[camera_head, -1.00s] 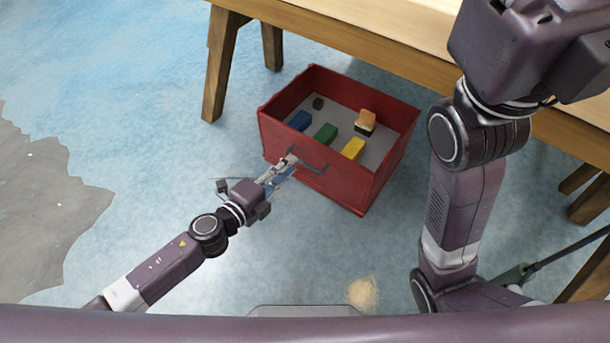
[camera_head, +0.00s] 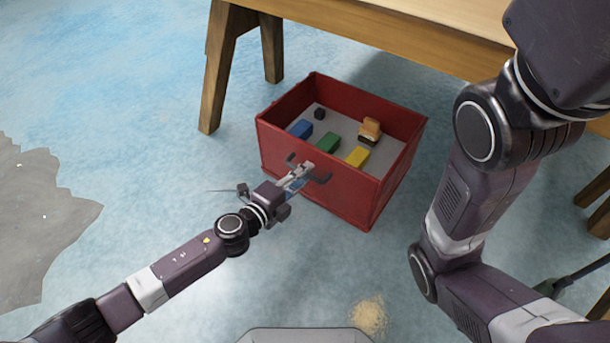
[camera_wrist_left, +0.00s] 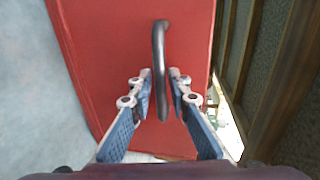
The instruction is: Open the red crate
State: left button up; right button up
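The red crate (camera_head: 323,187) stands on the floor beside the wooden table, its top uncovered. A dark bar handle (camera_head: 321,179) sits on its front wall and also shows in the left wrist view (camera_wrist_left: 158,45). My left gripper (camera_head: 304,168) is at the handle's middle. In the wrist view its two fingers (camera_wrist_left: 160,85) stand on either side of the bar with small gaps, so it looks open around the handle. My right arm (camera_head: 475,190) shows at the right, but its gripper is out of view.
Inside the crate lie a blue block (camera_head: 300,129), a green block (camera_head: 328,143), a yellow block (camera_head: 357,157), an orange-topped piece (camera_head: 370,129) and a small black piece (camera_head: 320,114). The wooden table (camera_head: 390,45) stands behind.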

pick_arm(q)
jog(key=shift+w+d, duration=0.15)
jog(key=shift+w, duration=0.05)
grip_shut()
jog(key=shift+f, duration=0.1)
